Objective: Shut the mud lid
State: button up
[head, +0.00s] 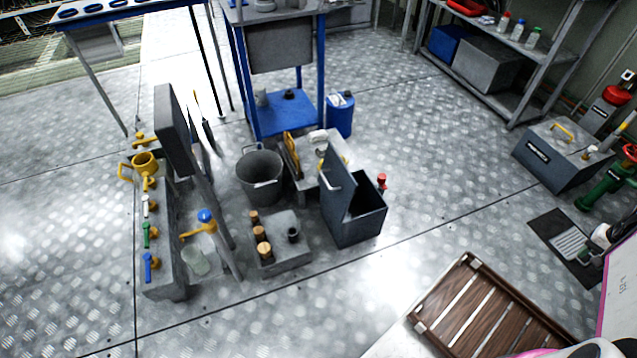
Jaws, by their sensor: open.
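A dark grey box (357,222) stands on the floor right of the picture's middle. Its lid (338,172) is raised and stands up steeply at the box's left side, so the box is open at the top. No label can be read on it, so I cannot confirm that this is the mud lid. Another dark grey box (556,160) with a yellow handle and a small label sits at the right; its top looks shut. My gripper cannot be made out. White and pink parts of my own body show at the lower right.
A block with orange-topped pegs (283,262) and a grey bucket (260,176) stand left of the open box. A valve panel (165,240) is farther left. A wooden slatted rack (487,312) lies at the front right. The floor right of the open box is mostly clear.

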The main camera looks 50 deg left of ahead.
aim_at(338, 185)
jog(key=u, duration=2.4)
jog(key=i+j, duration=0.05)
jog(key=j, duration=0.05)
